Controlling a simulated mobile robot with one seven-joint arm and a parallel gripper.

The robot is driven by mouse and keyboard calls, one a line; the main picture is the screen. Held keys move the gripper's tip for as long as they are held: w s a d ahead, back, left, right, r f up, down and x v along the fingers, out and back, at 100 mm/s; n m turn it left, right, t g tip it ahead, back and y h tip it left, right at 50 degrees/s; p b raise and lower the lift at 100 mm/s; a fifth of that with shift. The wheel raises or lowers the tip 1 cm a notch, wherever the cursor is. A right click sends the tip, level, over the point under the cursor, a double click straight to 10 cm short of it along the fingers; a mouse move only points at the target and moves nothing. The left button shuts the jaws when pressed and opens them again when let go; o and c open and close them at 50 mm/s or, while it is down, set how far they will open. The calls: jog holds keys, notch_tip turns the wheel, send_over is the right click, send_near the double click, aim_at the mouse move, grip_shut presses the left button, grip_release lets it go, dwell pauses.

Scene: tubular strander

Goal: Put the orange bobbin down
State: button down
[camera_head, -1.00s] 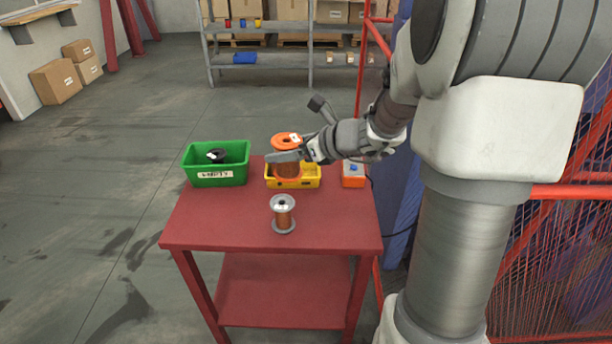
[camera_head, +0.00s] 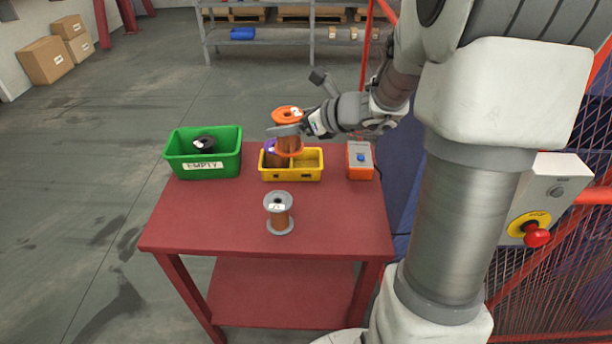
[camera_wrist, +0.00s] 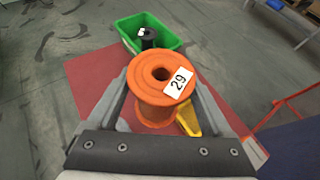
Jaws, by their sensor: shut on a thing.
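The orange bobbin (camera_head: 289,142) is wound with copper-coloured wire and is upright, above the left part of the yellow bin (camera_head: 308,172). My gripper (camera_head: 287,130) is shut on it. In the wrist view the orange bobbin (camera_wrist: 160,90) stands between my two fingers (camera_wrist: 160,98), with a label reading 29 on its top flange. I cannot tell whether the orange bobbin touches the bin.
On the red table (camera_head: 220,225) stand a green bin (camera_head: 190,170) marked EMPTY with a black bobbin (camera_head: 204,144) in it, a grey bobbin (camera_head: 279,213) at the front and an orange box with a blue button (camera_head: 360,162). The table's front left is clear.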

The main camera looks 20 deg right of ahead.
notch_tip(320, 180, down, 6)
jog(key=b, duration=0.4)
jog(key=shift+w+r, duration=0.1)
jog(key=shift+r, duration=0.1)
jog(key=b, duration=0.1)
send_over(306, 150)
jog(key=s+a, duration=0.2)
jog(key=s, duration=0.2)
notch_tip(306, 150, down, 7)
jog(key=shift+w+d+f+b, duration=0.15)
jog(key=shift+f+b, duration=0.15)
jog(key=shift+f, duration=0.7)
jog(key=shift+w+d+f+b, duration=0.1)
jog(key=shift+f+b, duration=0.2)
jog(key=shift+f, duration=0.7)
jog(key=shift+f, duration=0.1)
jog(key=shift+f, duration=0.15)
grip_release()
jog(key=shift+s, duration=0.1)
jog(key=shift+r, duration=0.25)
jog(key=p+v, duration=0.1)
jog(key=v, duration=1.1)
jog(key=shift+p, duration=0.3)
